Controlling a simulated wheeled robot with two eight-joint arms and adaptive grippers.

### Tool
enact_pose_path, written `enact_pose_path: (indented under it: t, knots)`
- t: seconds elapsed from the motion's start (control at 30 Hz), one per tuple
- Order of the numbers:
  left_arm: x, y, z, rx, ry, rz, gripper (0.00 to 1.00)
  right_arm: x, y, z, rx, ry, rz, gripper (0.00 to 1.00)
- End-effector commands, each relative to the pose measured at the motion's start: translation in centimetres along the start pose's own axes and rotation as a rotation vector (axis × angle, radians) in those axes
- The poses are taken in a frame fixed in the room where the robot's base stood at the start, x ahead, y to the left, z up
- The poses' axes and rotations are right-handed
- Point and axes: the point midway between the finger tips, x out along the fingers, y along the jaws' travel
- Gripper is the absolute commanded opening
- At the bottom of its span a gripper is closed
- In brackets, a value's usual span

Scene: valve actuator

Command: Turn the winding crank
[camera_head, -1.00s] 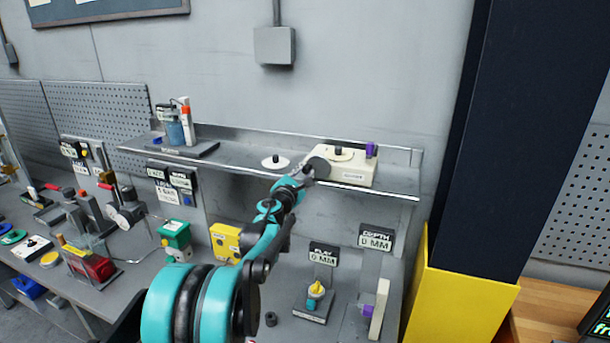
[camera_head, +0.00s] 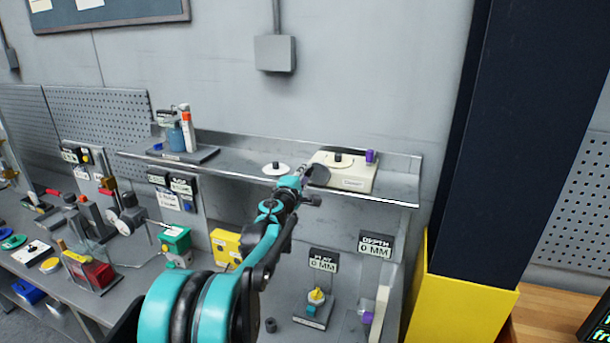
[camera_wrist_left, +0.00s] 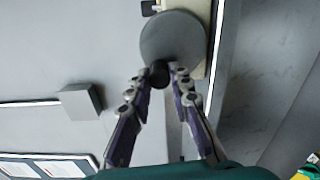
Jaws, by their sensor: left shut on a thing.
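A cream box (camera_head: 360,178) with a dark knob on a pale disc on its top stands on the metal shelf. A round grey crank disc (camera_head: 318,175) is at its left end; it also shows in the left wrist view (camera_wrist_left: 172,35). My left gripper (camera_head: 308,187) reaches up to the disc from below left. In the left wrist view its two fingers (camera_wrist_left: 160,78) are shut on the small dark crank knob (camera_wrist_left: 158,72) at the disc's edge. The fingers hide part of the knob. My right gripper is not in view.
A white disc (camera_head: 275,169) lies left of the box on the shelf (camera_head: 238,163). A purple block (camera_head: 371,156) is at the box's right end. A stand with bottles is farther left. The bench below holds several devices. A dark column stands at right.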

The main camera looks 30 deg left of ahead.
Motion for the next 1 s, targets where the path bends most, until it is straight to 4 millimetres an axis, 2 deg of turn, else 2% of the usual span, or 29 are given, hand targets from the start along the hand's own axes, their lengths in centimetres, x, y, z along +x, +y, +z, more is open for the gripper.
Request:
enact_pose_path:
  t: [0.57,0.6,0.67,1.0]
  knots:
    - [0.00,0.07,0.08,0.033,0.001,-0.002,0.00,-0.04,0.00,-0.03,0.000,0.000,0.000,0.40]
    - [0.00,0.06,0.08,0.032,0.001,-0.002,0.28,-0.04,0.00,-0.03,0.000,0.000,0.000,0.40]
    - [0.00,0.06,0.08,0.032,0.001,-0.002,0.41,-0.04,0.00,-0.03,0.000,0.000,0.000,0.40]
    - [-0.27,0.07,0.07,0.032,0.001,-0.002,0.41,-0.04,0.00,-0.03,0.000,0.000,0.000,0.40]
